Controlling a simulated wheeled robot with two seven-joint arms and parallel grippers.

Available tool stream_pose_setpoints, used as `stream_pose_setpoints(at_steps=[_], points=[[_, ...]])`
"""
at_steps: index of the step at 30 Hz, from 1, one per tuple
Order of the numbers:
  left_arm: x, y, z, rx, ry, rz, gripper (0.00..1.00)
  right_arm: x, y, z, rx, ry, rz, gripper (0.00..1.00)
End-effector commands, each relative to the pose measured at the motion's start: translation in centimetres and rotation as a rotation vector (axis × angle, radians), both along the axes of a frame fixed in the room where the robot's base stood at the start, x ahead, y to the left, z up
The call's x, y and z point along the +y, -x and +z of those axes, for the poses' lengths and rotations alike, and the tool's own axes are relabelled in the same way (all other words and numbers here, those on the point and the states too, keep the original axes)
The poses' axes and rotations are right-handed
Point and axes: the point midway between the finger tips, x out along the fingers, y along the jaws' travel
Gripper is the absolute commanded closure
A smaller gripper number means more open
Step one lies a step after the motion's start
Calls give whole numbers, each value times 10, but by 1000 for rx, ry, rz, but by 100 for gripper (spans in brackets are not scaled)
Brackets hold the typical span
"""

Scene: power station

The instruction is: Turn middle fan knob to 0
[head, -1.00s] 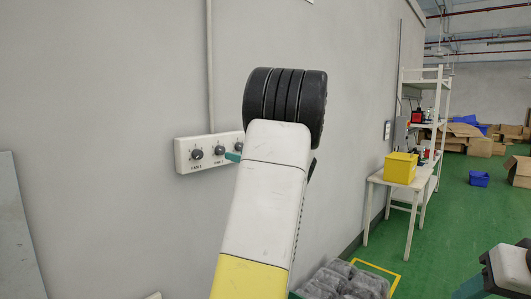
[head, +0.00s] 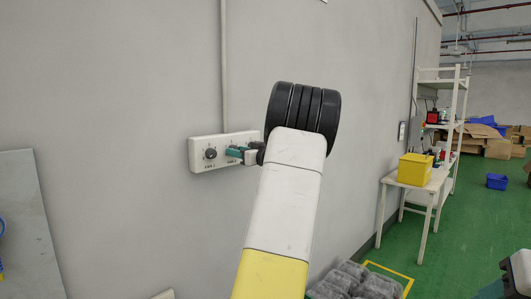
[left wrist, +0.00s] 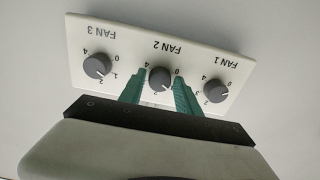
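The white fan panel (head: 203,140) is on the wall in the head view. In the left wrist view it appears upside down, with the FAN 3 knob (left wrist: 97,66) left, the middle FAN 2 knob (left wrist: 160,78) centre and the FAN 1 knob (left wrist: 216,91) right. The middle knob's white mark points to the lower right. My left gripper (left wrist: 160,84) has its teal fingers on either side of the middle knob, apart; firm contact does not show. In the head view my left gripper (head: 236,152) hides the middle knob. Part of my right gripper (head: 492,290) shows at the lower right.
A conduit (head: 223,65) runs up the wall above the panel. A grey board (head: 30,220) stands at the left. A table (head: 435,181) with a yellow bin (head: 414,169) stands to the right. Grey bundles (head: 350,282) lie on the floor below my left arm.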

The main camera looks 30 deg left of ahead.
Motion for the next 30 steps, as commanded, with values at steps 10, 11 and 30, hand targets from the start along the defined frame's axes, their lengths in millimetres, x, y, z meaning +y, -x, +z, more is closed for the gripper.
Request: stream_pose_setpoints(at_steps=[10, 11, 30], points=[[0, 0, 0, -3, 1, 0, 100, 0, 0, 0, 0, 0, 0, 47], [0, 0, 0, -5, 1, 0, 100, 0, 0, 0, 0, 0, 0, 47], [0, 0, -1, -378, 112, 1, 100, 0, 0, 0, 0, 0, 0, 47]])
